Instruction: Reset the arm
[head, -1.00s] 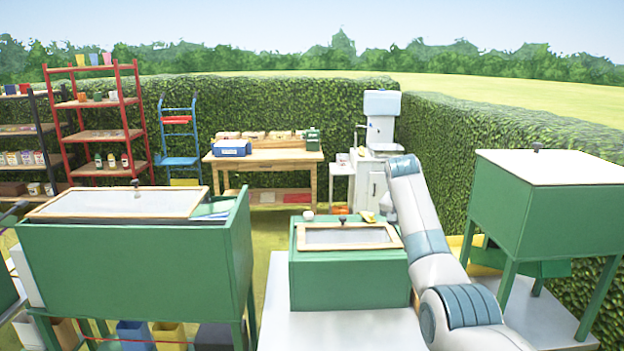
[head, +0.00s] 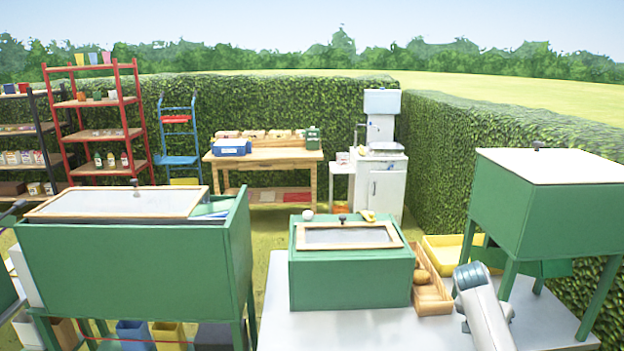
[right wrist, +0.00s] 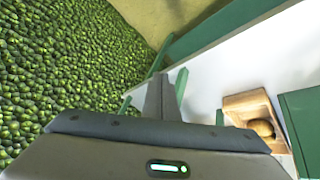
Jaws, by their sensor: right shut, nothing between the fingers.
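My right arm (head: 485,305) stands low at the right front in the head view, over the grey table and beside the wooden tray. My right gripper (right wrist: 165,98) shows in the right wrist view with its fingers together and nothing between them. It is over the pale tabletop near the green frame, apart from the tray. My left gripper is not in view.
A green lidded box (head: 350,280) stands on the grey table (head: 335,330). Beside it is a wooden tray (head: 436,296) holding brown objects, also in the right wrist view (right wrist: 245,99). A raised green box (head: 545,205) stands right; a larger one (head: 130,275) stands left. A hedge (right wrist: 60,60) borders the right.

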